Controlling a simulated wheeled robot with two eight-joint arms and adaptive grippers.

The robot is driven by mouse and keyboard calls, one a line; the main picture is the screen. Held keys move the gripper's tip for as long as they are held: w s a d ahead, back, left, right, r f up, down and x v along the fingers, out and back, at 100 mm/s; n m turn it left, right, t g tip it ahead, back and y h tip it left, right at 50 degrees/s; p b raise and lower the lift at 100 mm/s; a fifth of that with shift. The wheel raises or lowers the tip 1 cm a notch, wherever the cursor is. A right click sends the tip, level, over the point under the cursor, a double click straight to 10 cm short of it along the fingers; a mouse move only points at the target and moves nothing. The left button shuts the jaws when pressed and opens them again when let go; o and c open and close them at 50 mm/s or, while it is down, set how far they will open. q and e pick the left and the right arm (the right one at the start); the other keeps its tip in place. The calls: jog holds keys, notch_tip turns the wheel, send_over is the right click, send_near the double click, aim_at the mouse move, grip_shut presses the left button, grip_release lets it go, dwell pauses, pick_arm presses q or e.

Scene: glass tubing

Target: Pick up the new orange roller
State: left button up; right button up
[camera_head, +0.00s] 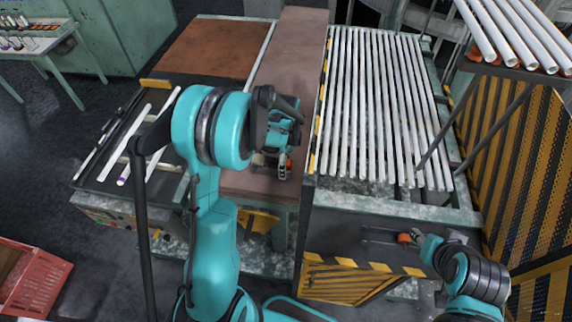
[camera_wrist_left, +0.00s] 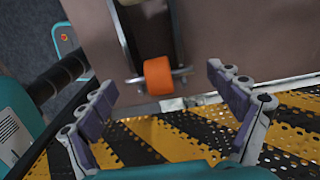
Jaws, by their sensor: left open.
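An orange roller (camera_wrist_left: 157,75) sits on a thin cross axle at the end of a dark bracket in the left wrist view. My left gripper (camera_wrist_left: 162,84) is open, with one finger on each side of the roller and a gap to it; nothing is held. In the head view this gripper (camera_head: 271,164) is over the brown surface, partly hidden by its own wrist, and a bit of orange (camera_head: 288,165) shows beside it. A second orange piece (camera_head: 405,238) is at the tip of my right gripper (camera_head: 416,240), by thin rods. I cannot tell whether it is gripped, or which roller is new.
White glass tubes (camera_head: 385,110) lie in a row on the rack at right; a few more tubes (camera_head: 135,160) lie at left. Yellow-black perforated guards (camera_head: 355,265) edge the machine. A red crate (camera_head: 35,285) stands on the floor at lower left.

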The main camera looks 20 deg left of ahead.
pick_arm(q)
jog(key=c, duration=1.2)
